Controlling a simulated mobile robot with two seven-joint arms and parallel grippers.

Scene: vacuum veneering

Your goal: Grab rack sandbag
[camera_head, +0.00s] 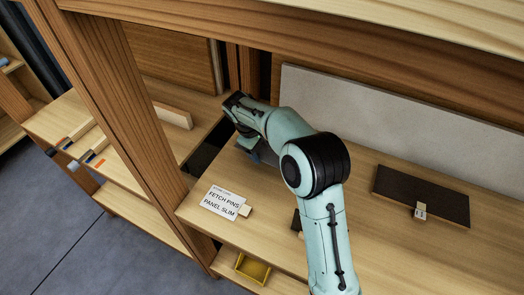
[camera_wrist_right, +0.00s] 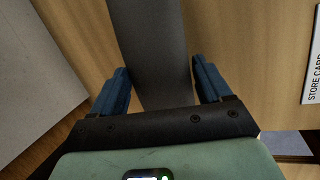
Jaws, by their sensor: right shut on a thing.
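My right gripper (camera_wrist_right: 160,80) shows in the right wrist view, with its two blue fingers on either side of a flat dark grey piece. The gripper is shut on this piece, which I take to be the sandbag (camera_wrist_right: 152,35); it runs on past the fingertips to the top edge. In the head view my right arm reaches over the wooden shelf (camera_head: 370,235), and its wrist and forearm hide most of the gripper and what it holds. My left gripper is not in view.
A dark slab (camera_head: 421,194) with a small tag lies to the right. A grey board (camera_head: 390,125) stands behind. A yellow tray (camera_head: 253,268) sits below; a wooden post (camera_head: 122,95) stands left.

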